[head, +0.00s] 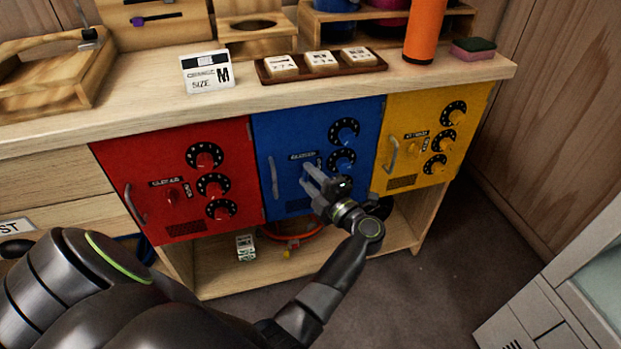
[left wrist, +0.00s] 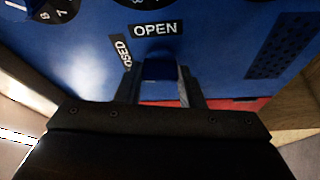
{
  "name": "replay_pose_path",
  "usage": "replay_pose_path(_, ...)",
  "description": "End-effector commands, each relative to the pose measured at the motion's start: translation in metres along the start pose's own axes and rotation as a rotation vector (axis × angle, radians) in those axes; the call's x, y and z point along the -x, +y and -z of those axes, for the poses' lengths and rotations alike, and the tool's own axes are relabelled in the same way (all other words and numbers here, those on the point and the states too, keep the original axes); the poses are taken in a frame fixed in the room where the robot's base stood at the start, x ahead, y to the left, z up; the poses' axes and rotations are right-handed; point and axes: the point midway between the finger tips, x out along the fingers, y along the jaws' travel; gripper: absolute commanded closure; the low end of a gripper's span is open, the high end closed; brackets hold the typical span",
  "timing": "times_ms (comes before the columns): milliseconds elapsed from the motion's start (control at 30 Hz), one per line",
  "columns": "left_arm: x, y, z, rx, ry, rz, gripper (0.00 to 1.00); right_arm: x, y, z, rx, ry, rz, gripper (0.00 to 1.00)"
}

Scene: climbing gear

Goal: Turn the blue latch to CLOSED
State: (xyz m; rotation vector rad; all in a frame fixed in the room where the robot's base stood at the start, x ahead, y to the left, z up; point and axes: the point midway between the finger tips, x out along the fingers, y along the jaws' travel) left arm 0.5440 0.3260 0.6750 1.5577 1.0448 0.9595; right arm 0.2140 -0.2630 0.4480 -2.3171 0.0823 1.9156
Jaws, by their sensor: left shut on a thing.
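The blue door (head: 277,126) sits in the middle of the cabinet front, with dials on its right side and a grey handle at its left edge. My left gripper (head: 312,176) is at the middle of this door. In the left wrist view its fingers are shut on the blue latch (left wrist: 160,69), just below the OPEN label (left wrist: 156,29). The CLOSED label (left wrist: 122,52) stands to the left, turned sideways and partly covered by a finger. In the head view the gripper hides most of the latch. My right gripper is not in view.
A red door (head: 130,160) is to the left and a yellow door (head: 398,110) to the right, both with handles and dials. The counter (head: 130,112) above holds a size card, a tile tray and an orange cylinder. An open shelf lies below.

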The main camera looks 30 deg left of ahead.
Motion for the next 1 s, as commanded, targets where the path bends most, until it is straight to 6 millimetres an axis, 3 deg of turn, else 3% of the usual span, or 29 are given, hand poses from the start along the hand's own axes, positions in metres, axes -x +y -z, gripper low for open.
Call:
replay_pose_path(400, 0.0003, 0.0007, -0.0001, 0.185, -0.001, 0.079, 0.88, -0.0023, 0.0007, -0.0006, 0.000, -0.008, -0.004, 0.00)
replay_pose_path(967, 0.0003, 0.0007, 0.0001, 0.215, -0.001, 0.091, 0.88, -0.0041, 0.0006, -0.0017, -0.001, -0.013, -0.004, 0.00)
replay_pose_path(1000, 0.0003, 0.0007, 0.0001, 0.215, -0.001, 0.091, 0.64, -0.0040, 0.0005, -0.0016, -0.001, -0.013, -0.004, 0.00)
